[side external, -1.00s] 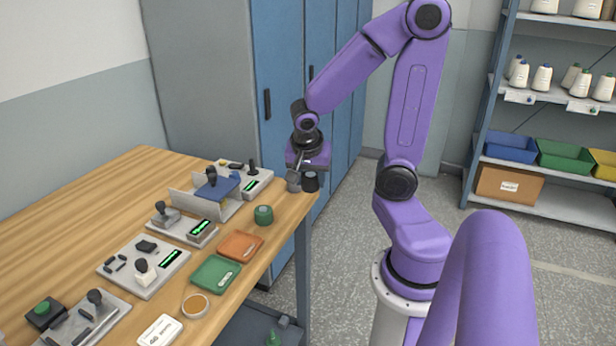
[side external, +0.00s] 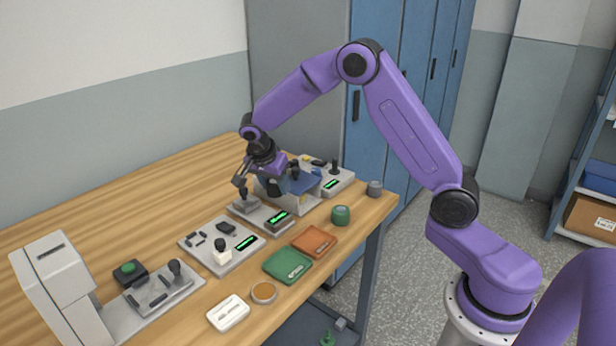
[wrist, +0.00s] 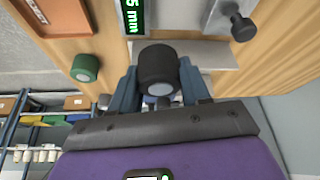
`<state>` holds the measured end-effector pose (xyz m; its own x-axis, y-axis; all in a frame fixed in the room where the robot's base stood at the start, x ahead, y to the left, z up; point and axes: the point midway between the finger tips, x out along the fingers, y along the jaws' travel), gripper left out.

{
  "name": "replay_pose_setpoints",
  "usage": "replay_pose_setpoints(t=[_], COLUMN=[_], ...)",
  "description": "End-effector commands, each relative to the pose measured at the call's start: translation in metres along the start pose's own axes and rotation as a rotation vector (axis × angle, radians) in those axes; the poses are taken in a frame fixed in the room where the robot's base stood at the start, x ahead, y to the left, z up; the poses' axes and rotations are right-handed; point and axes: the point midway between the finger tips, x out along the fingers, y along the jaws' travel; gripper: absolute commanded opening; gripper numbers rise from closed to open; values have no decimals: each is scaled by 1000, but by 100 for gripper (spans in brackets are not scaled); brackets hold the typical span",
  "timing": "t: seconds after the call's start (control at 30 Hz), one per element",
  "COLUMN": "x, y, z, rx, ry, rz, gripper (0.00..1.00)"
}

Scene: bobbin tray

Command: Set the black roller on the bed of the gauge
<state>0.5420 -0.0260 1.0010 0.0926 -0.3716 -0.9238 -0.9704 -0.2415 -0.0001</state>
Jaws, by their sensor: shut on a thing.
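The black roller (wrist: 158,65) is held between the two fingers of my gripper (wrist: 160,90), its round end facing the wrist camera. In the side view my gripper (side external: 270,180) is over the row of gauges, with the dark roller (side external: 274,188) below it. A gauge with a green display (side external: 278,218) and a grey clamp block (side external: 245,204) stands just in front. In the wrist view a display reading in mm (wrist: 133,15) and a grey plate (wrist: 212,54) lie beyond the roller. I cannot tell whether the roller touches anything.
A blue piece on a bent grey holder (side external: 303,183) stands close right of the gripper. Other gauges (side external: 222,243) line the table. A green roller (side external: 341,215), a grey roller (side external: 375,188), an orange tray (side external: 314,241) and a green tray (side external: 288,265) lie nearer the edge. The back left table is clear.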

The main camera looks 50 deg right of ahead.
Motion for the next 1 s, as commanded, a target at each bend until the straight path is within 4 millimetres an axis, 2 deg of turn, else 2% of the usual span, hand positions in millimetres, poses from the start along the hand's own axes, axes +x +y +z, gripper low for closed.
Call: replay_pose_setpoints(t=[0.1,0.3,0.77,1.0], x=[7,13,34,35], y=[-20,-33,-33,-33], z=[11,19,28,29], rx=[0,0,0,0], ry=[-1,-2,-2,-2], rz=[0,0,-1,-1], gripper=[15,15,15,15])
